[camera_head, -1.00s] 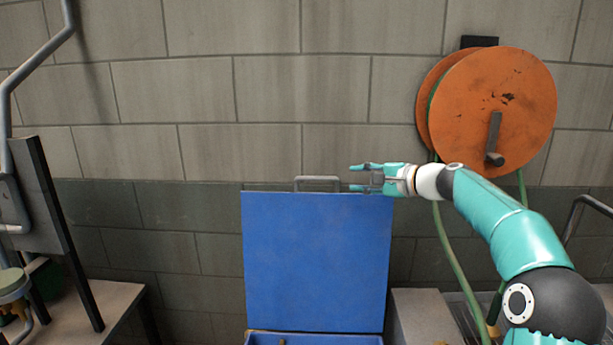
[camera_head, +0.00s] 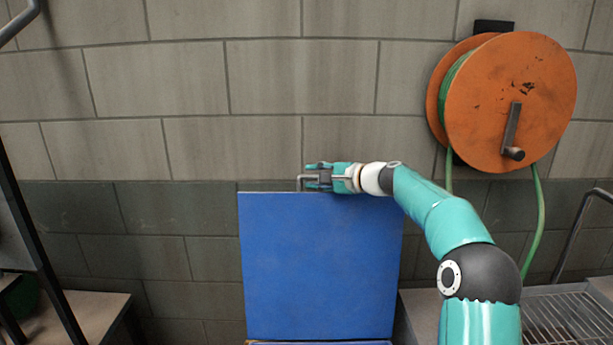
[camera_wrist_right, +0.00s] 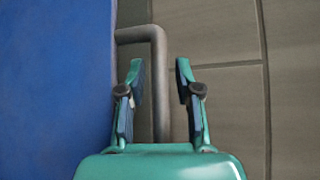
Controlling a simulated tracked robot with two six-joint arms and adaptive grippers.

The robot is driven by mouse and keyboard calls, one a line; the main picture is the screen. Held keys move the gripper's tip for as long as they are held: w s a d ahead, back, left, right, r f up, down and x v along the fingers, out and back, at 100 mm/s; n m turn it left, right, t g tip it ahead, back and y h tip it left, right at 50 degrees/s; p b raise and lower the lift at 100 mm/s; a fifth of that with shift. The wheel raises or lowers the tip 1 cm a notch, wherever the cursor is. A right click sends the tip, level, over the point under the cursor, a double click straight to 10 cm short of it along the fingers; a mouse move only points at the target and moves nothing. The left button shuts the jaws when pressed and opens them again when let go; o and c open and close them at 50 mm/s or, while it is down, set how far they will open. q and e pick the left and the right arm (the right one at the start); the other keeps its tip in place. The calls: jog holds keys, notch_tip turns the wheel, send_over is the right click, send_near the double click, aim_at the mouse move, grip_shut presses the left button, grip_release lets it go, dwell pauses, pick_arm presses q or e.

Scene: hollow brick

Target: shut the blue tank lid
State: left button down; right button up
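The blue tank lid (camera_head: 318,265) stands upright, open, against the wall in the head view. A grey bar handle (camera_head: 300,180) sticks up from its top edge. My right gripper (camera_head: 312,178) is at the handle, just above the lid's top edge. In the right wrist view the handle (camera_wrist_right: 158,75) runs between the two parted fingers of the right gripper (camera_wrist_right: 158,85). The fingers look apart from the bar. The lid's blue face (camera_wrist_right: 55,80) fills the left of that view. Only a thin strip of the tank (camera_head: 320,342) shows below the lid. My left gripper is not in view.
An orange hose reel (camera_head: 510,100) with a green hose (camera_head: 540,215) hangs on the block wall (camera_head: 170,80) at the right. A metal grate (camera_head: 565,320) lies at lower right. A dark frame (camera_head: 35,250) and a low bench (camera_head: 95,315) stand at left.

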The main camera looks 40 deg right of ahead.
jog(key=shift+w+f, duration=0.1)
jog(key=shift+a, duration=0.15)
grip_shut()
